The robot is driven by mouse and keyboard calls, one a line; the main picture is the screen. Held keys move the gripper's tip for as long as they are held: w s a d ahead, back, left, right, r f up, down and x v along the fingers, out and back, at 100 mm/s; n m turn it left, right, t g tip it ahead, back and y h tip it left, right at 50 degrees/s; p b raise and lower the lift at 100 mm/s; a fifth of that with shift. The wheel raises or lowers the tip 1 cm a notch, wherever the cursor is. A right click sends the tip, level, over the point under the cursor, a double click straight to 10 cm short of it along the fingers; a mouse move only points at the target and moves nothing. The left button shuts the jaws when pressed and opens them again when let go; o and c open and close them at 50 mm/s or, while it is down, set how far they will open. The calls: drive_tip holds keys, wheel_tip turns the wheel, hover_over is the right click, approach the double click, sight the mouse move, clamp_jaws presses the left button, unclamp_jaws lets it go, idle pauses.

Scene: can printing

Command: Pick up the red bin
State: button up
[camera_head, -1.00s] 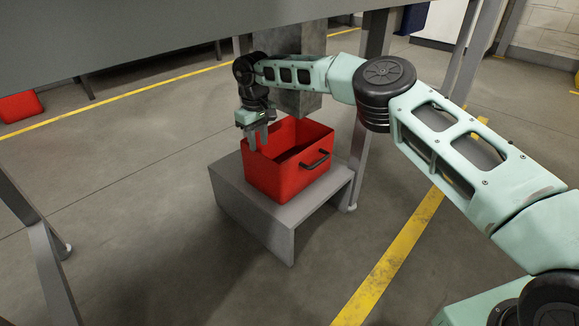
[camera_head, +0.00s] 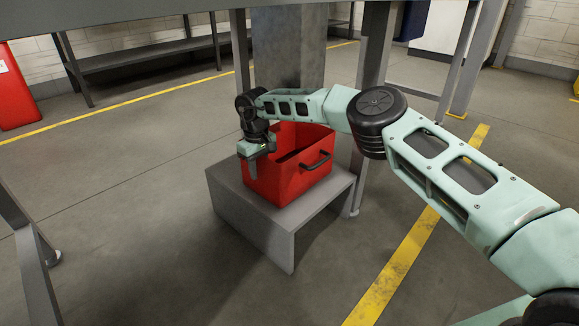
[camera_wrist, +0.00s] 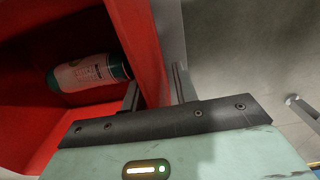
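The red bin (camera_head: 292,180) has an open top and a dark handle (camera_head: 316,160) on its near right side. It stands upright on a small grey stand (camera_head: 280,239). My gripper (camera_head: 253,168) points down at the bin's left wall. In the wrist view, my gripper (camera_wrist: 154,92) is open, with one finger inside the red bin (camera_wrist: 147,50) and the other outside, the wall between them. A gap shows at the inner finger. A green and white bottle or can (camera_wrist: 90,73) lies inside the bin. The fingertips are partly hidden.
A grey table edge (camera_head: 110,17) crosses the top, above the stand. A grey post (camera_head: 290,50) stands behind the bin, with table legs (camera_head: 373,70) nearby. Another red container (camera_head: 15,90) is at far left. Open floor lies left of the stand.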

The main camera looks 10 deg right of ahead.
drive_tip(key=shift+r, duration=0.1)
clamp_jaws()
